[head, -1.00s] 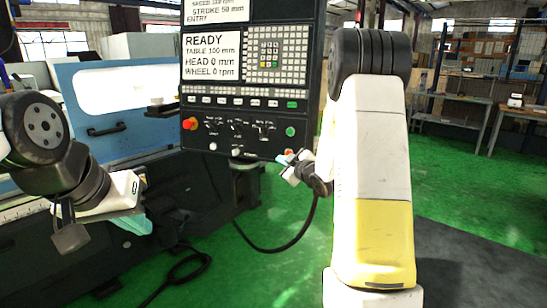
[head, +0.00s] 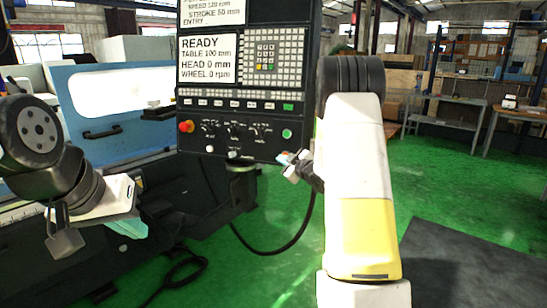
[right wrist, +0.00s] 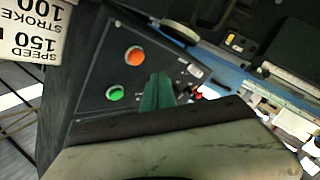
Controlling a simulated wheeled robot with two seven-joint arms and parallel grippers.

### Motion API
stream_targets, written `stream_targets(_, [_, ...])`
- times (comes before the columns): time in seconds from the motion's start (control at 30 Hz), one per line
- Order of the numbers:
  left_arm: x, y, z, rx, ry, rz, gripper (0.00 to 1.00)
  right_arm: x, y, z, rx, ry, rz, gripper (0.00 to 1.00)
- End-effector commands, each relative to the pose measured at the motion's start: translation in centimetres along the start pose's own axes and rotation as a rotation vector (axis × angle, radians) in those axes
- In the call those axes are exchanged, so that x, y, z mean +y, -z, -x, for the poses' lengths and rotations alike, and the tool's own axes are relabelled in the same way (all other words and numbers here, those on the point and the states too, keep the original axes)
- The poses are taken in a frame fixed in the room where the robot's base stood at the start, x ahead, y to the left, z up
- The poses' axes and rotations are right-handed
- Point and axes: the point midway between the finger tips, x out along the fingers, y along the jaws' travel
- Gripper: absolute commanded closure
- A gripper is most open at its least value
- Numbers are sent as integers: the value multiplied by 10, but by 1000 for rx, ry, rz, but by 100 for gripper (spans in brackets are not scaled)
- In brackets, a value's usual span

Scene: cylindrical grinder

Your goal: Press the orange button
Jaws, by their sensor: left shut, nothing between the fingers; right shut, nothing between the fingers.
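The orange button (right wrist: 135,56) is a round button on the dark control panel in the right wrist view, above a green button (right wrist: 116,94). In the head view it is at the panel's lower right, mostly hidden by my right gripper (head: 284,158). That gripper is shut and empty, close to the panel's lower right corner. Its teal fingertips (right wrist: 158,80) show in the right wrist view, to the lower right of the orange button; I cannot tell the gap to the panel. My left gripper (head: 128,228) is shut and empty at the left, away from the panel.
The control panel (head: 222,160) also carries a red-orange knob (head: 186,126) at its left, small switches and a green button (head: 287,133). A blue machine (head: 110,140) stands behind at the left. A black cable (head: 270,250) hangs below.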

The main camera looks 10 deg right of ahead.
Motion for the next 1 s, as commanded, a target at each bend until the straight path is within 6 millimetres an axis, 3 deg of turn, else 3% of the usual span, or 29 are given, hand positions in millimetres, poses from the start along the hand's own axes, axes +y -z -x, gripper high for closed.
stream_targets(0.3, [0, 0, 0, 0, 0, 0, 100, 13, -13, -18, 0, 0, 0, 100])
stream_targets(1.0, [0, 0, 0, 0, 0, 0, 100, 13, -13, -19, 1, 0, 0, 100])
